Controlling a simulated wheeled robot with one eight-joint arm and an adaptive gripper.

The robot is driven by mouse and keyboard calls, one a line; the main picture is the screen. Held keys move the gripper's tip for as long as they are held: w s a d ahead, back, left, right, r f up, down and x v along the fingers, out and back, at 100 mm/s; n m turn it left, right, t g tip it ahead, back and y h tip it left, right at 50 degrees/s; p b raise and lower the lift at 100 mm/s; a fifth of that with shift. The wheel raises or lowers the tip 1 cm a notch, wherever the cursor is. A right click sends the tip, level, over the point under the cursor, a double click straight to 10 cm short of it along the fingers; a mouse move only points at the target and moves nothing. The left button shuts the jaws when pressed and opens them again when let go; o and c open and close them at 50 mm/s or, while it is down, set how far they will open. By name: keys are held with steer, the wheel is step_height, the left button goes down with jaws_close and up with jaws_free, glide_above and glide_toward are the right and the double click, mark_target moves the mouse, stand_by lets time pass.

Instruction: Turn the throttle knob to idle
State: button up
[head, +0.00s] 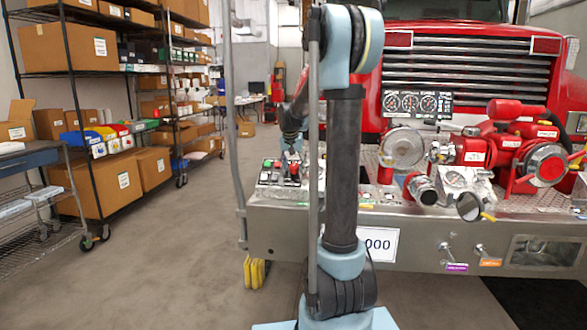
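A small control panel (268,180) with red and green buttons sits on the left end of the truck's metal bumper (420,228). A red knob-like part (294,170) shows on the panel, but it is too small to tell if it is the throttle knob or which way it is set. My gripper (290,158) is just above the panel, pointing down close to this red part. I cannot tell if it touches it. The fingers are small and dark, so their opening is unclear. My own arm hides the panel's right side.
A red pump with metal fittings (520,150) and several gauges (417,104) stand on the bumper to the right. The red truck grille (460,70) rises behind. A grey upright pole (232,120) stands left of the panel. Shelves with boxes (65,65) line the left; the floor between is clear.

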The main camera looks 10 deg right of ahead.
steer(key=c, duration=0.8)
